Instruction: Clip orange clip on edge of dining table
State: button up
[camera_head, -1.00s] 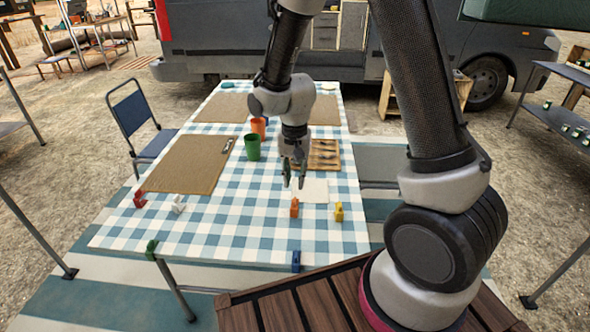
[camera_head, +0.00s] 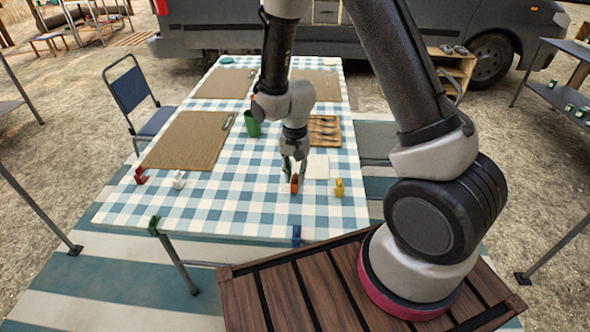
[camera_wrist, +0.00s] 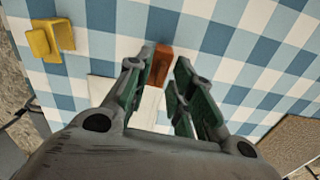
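The orange clip (camera_head: 294,184) stands on the checked cloth of the dining table (camera_head: 225,213), near the front edge. In the wrist view the orange clip (camera_wrist: 160,62) shows at the tips of my gripper, by the left finger. My gripper (camera_head: 294,172) is open and low over the table, just behind the clip. In the wrist view the two green-padded fingers of my gripper (camera_wrist: 165,72) are apart with nothing clearly held between them. A blue clip (camera_head: 296,236) and a green clip (camera_head: 154,226) sit on the table's front edge.
A yellow clip (camera_head: 339,187) stands right of the orange one. A white clip (camera_head: 179,179) and a red clip (camera_head: 141,175) are at the left. A white sheet (camera_head: 318,167), a green cup (camera_head: 252,124) and a wooden tray (camera_head: 325,130) lie behind. The front edge between green and blue is clear.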

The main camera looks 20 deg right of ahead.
grip_shut()
jog(key=shift+r, duration=0.1)
jog(key=shift+r, duration=2.45)
